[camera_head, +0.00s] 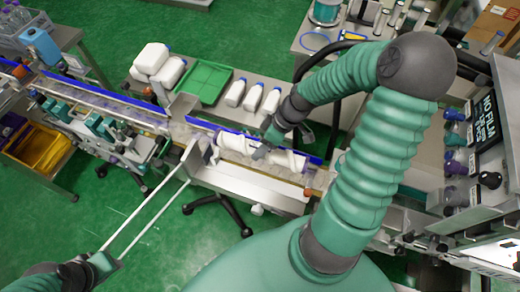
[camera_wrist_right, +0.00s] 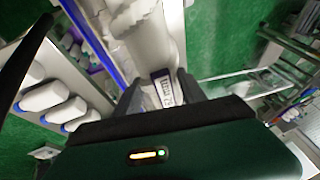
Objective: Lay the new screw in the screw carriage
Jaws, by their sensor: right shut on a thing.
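The new screw is a white spiral piece (camera_head: 236,143), lying lengthwise in or just over the long metal screw carriage (camera_head: 250,181) at the middle of the head view. My right gripper (camera_head: 261,151) reaches down onto the screw and is shut on it. In the right wrist view the white screw (camera_wrist_right: 138,28) runs away from my fingers (camera_wrist_right: 161,92), with a printed label on the part between them. Whether the screw touches the carriage bed cannot be told. My left gripper (camera_head: 105,262) is at the lower left, beside two long white rods; its jaws are unclear.
A blue-edged conveyor line (camera_head: 100,95) runs in from the left. Behind it stand white bottles (camera_head: 253,97) and a green tray (camera_head: 203,80). A control panel (camera_head: 486,115) with knobs is at the right. Open green floor lies at the front left.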

